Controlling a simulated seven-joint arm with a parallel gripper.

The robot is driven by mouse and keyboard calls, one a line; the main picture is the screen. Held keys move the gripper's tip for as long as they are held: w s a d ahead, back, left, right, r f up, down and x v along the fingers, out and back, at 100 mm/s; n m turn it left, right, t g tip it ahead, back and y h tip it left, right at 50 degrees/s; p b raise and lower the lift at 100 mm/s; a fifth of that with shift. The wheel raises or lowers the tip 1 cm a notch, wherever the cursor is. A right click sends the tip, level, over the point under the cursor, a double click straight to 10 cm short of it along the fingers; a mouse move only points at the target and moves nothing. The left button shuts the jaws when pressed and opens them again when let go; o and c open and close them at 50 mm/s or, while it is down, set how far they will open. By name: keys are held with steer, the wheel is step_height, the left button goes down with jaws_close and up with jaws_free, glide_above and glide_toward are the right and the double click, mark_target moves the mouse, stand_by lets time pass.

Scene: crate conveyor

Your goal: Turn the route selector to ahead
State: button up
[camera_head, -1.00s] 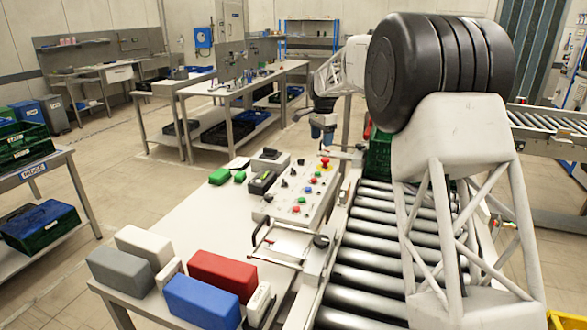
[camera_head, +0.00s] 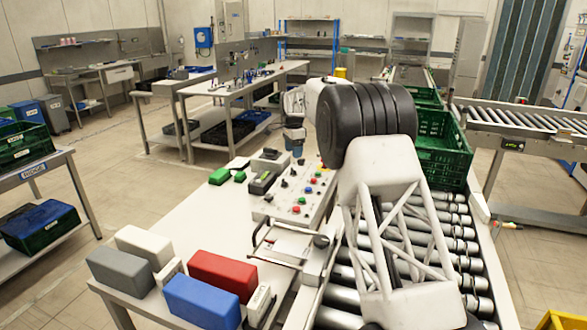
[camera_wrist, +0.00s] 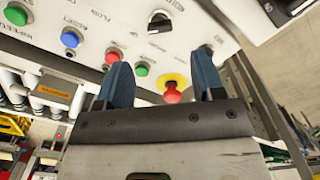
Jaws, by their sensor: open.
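The control panel (camera_head: 268,208) stands on the table beside the roller conveyor, and its face also fills the top of the wrist view (camera_wrist: 110,28). In the head view my gripper (camera_head: 295,148) hangs over the panel's far side.
A red stop button (camera_wrist: 172,95) on yellow shows between my fingers. Blue (camera_wrist: 70,39), red (camera_wrist: 112,56) and green (camera_wrist: 141,70) buttons sit nearby. A green crate (camera_head: 445,158) stands on the conveyor right of my arm. Coloured blocks lie on the near table.

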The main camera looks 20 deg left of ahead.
mark_target(294, 169)
steer(key=shift+f, duration=3.85)
steer(key=c, duration=0.9)
steer(key=shift+c, duration=0.2)
